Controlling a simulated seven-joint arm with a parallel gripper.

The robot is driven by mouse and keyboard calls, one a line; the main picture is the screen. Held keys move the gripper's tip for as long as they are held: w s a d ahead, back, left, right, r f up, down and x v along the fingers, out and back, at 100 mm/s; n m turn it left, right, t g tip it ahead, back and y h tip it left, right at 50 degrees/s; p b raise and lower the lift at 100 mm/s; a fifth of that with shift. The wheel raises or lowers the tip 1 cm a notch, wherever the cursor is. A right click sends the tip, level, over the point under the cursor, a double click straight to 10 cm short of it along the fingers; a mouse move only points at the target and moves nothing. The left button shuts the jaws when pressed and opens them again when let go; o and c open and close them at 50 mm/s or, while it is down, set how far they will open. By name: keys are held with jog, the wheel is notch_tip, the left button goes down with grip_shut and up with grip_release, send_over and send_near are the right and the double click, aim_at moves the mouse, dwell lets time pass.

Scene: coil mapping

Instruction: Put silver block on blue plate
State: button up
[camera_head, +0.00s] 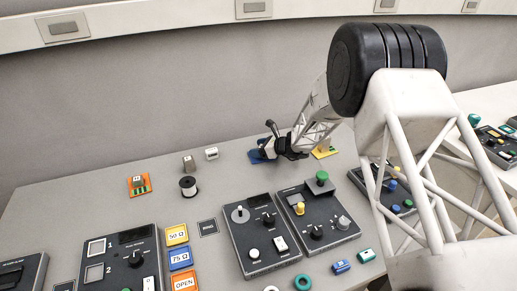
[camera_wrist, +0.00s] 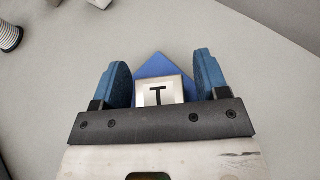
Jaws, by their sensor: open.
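A pale silver block marked with a black T (camera_wrist: 158,91) shows in the wrist view. It lies between the two blue fingers of my gripper (camera_wrist: 163,78), with a gap visible on each side. My gripper is open. The blue plate (camera_wrist: 155,65) shows behind and beneath the block, one corner pointing up in the picture; the block appears to rest on it, though its lower edge is hidden by my gripper. In the head view my gripper (camera_head: 274,152) is low at the table's far side, covering most of the blue plate (camera_head: 256,157). The block is hidden there.
A yellow plate (camera_head: 325,153) lies right of my gripper. An orange plate (camera_head: 147,189) holding a small block, a wire spool (camera_head: 188,187) and two small blocks stand to the left. Control panels (camera_head: 262,235) fill the front. The table around the blue plate's left is clear.

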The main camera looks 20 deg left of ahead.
jog(key=shift+d+r, duration=0.1)
jog(key=shift+r, duration=0.1)
jog(key=shift+d+r, duration=0.25)
jog(key=shift+d, duration=0.35)
jog(key=v, duration=1)
jog(key=shift+f, duration=0.1)
jog(key=shift+d, duration=0.25)
